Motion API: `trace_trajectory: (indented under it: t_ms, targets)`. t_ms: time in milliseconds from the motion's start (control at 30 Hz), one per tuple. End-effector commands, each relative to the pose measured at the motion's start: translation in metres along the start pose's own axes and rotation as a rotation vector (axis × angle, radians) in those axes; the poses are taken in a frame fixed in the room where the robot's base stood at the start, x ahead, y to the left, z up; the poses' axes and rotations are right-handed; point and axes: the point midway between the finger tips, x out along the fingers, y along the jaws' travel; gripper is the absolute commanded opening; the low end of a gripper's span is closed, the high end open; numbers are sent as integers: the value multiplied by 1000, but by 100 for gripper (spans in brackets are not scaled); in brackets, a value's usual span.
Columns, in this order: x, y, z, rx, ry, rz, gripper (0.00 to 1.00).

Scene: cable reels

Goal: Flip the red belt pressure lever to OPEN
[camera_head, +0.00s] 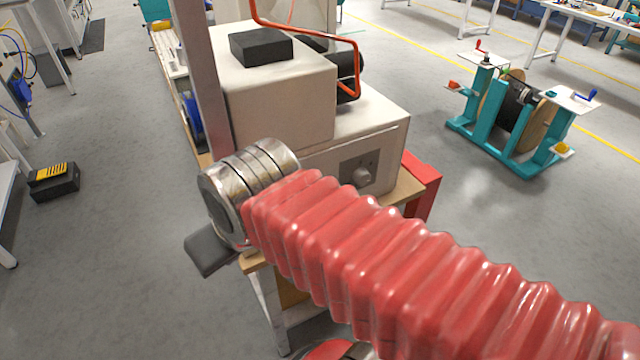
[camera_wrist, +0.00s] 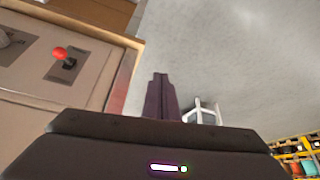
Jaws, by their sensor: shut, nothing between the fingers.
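The red belt pressure lever shows in the wrist view as a red ball knob (camera_wrist: 60,53) on a short black stem. It stands on a dark plate (camera_wrist: 84,58) on the beige machine face (camera_wrist: 40,88). Its knob points to the upper left of the picture; I cannot read any OPEN mark. My gripper (camera_wrist: 159,80) is shut and empty. It is to the right of the lever in the wrist view, past the machine's wooden edge, and apart from the lever. In the head view the lever is not visible, and my arm covers part of the beige machine (camera_head: 290,105).
A grey knob (camera_head: 363,173) sits on the machine front. An orange tube frame (camera_head: 357,65) and a black block (camera_head: 261,47) are on top. A teal reel stand (camera_head: 500,120) stands at the right. Open floor (camera_head: 480,200) lies between the machine and the stand.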

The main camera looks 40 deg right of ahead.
Motion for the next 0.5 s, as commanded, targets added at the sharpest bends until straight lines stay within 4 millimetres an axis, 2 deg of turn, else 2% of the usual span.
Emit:
trace_trajectory:
  t_ms: [167,500]
  targets:
    - [-3,15,-14,69,-53,11,0]
    - [-12,79,-48,272,-184,-6,0]
